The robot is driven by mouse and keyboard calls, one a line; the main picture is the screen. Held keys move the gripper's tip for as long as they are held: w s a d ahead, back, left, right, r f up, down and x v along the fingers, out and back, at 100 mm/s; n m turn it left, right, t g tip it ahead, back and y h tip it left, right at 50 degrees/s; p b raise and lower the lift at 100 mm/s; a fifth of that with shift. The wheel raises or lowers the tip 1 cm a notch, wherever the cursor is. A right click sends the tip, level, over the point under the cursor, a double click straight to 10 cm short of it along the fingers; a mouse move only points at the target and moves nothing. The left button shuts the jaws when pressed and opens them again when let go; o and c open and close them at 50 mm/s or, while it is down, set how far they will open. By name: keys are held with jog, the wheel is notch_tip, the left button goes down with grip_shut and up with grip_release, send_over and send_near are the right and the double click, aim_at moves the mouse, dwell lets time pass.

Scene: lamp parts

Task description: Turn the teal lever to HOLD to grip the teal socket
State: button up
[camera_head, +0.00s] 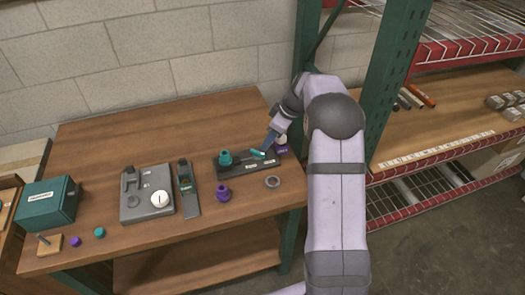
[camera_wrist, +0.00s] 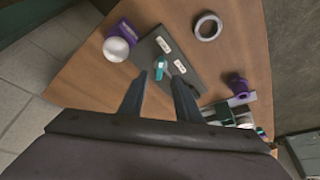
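The dark fixture (camera_head: 240,166) lies near the table's right end and carries the teal socket (camera_head: 225,158) upright at its left. The teal lever (camera_head: 258,153) is on the fixture's right part, near two white labels too small to read. In the wrist view the lever (camera_wrist: 161,66) shows just beyond the fingertips, beside the labels on the fixture (camera_wrist: 150,47). My gripper (camera_wrist: 160,82) is open, its two dark fingers apart with nothing visible between them. In the head view my gripper (camera_head: 269,143) is close to the lever; contact cannot be told.
A grey device (camera_head: 147,194) and a teal box (camera_head: 48,202) are further left. The table's back left is clear.

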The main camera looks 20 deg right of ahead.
aim_at(261, 153)
jog(key=shift+p+x, duration=1.25)
jog(key=shift+x, duration=2.4)
grip_shut()
